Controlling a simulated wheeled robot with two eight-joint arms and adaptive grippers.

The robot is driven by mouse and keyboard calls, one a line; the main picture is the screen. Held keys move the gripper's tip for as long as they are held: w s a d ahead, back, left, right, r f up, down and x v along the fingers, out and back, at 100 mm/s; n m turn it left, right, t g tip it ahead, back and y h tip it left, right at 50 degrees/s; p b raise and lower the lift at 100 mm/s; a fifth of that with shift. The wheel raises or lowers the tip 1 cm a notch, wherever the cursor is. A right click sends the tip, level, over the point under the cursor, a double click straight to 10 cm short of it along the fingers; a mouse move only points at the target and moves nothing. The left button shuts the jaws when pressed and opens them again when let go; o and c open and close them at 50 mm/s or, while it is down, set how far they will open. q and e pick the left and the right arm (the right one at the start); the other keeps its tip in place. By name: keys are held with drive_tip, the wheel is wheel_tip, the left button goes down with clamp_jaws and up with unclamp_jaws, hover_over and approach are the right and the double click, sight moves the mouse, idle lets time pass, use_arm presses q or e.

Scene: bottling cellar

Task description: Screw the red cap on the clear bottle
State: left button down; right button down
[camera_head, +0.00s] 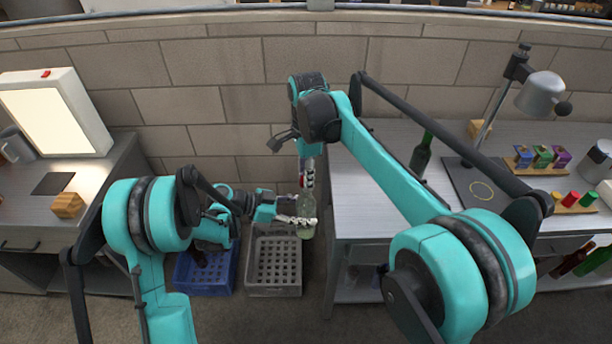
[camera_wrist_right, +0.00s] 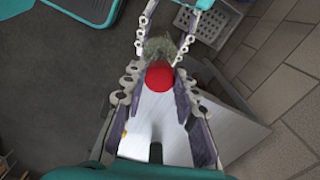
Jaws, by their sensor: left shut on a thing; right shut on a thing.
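The clear bottle (camera_head: 306,231) is upright in the gap left of the right-hand bench, held in the air. My left gripper (camera_head: 303,221) is shut around its body from the left. My right gripper (camera_head: 306,182) points down from above and is shut on the red cap (camera_head: 303,183). In the right wrist view the red cap (camera_wrist_right: 160,75) lies between my right fingers (camera_wrist_right: 160,88), with the bottle (camera_wrist_right: 157,46) right behind it. The cap is over the bottle's neck; I cannot tell whether they touch or the thread is engaged.
A blue crate (camera_head: 206,290) and a grey crate (camera_head: 274,291) stand on the floor below. The right bench (camera_head: 365,175) holds a dark green bottle (camera_head: 421,156), a lamp (camera_head: 541,94) and a wooden rack with coloured caps (camera_head: 573,208). A lit panel (camera_head: 58,118) stands on the left bench.

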drive_tip(key=c, duration=1.1)
unclamp_jaws()
wheel_tip(320, 180, up, 12)
drive_tip(key=shift+w, duration=0.1)
drive_tip(key=shift+d, duration=0.1)
